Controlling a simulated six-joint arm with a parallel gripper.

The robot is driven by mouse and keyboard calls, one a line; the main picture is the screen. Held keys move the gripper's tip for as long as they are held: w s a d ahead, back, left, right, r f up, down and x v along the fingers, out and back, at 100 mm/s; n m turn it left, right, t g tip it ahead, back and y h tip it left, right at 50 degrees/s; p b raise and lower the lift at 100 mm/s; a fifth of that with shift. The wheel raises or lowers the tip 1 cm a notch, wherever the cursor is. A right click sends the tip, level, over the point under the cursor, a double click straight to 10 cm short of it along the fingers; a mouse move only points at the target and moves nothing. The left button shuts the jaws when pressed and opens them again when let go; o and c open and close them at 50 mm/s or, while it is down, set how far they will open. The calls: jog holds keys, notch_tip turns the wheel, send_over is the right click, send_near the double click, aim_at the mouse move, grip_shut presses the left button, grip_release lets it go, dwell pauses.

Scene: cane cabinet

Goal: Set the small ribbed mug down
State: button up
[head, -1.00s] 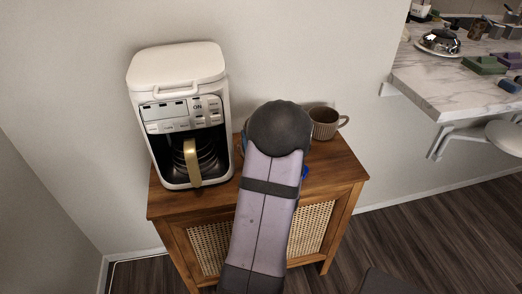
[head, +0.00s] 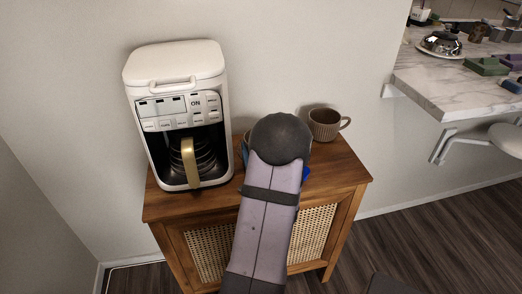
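The small ribbed mug (head: 324,125) is brown-grey with vertical ribs and a handle on its right. It appears upright at the back right of the wooden cane cabinet's top (head: 340,166). My arm, lilac with a dark round joint, reaches over the middle of the cabinet, to the left of the mug in the picture. My gripper is hidden behind that joint and link, so its fingers and anything in them do not show. A bit of blue shows at the link's right edge and a bluish-grey edge at its left; I cannot tell what they belong to.
A white coffee maker (head: 175,66) with a glass pot and tan handle stands on the cabinet's left side. The cabinet top right of my arm, in front of the mug, is clear. A marble counter (head: 440,85) with several items is at the far right, with a white seat below.

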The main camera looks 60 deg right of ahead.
jog(key=o, duration=1.5)
jog(key=shift+f, duration=0.1)
jog(key=shift+o, duration=0.2)
jog(key=shift+s+a, duration=0.1)
jog(key=shift+s+a, duration=0.2)
jog(key=shift+s, duration=0.1)
jog(key=v, duration=0.4)
jog(key=p+v, duration=0.1)
jog(key=shift+s+a+r, duration=0.25)
jog(key=shift+a+r, duration=0.05)
jog(key=shift+r, duration=0.05)
jog(key=p+v, duration=0.2)
jog(key=p, duration=0.2)
jog(key=shift+s+a+r, duration=0.1)
jog(key=shift+s+a, duration=0.05)
jog(key=shift+a, duration=0.05)
jog(key=shift+f+p+v, duration=0.15)
jog(key=shift+p+v, duration=0.55)
jog(key=shift+v, duration=0.05)
jog(key=shift+f+p+v, duration=0.1)
jog(key=shift+p+v, duration=0.55)
jog(key=shift+v, duration=0.05)
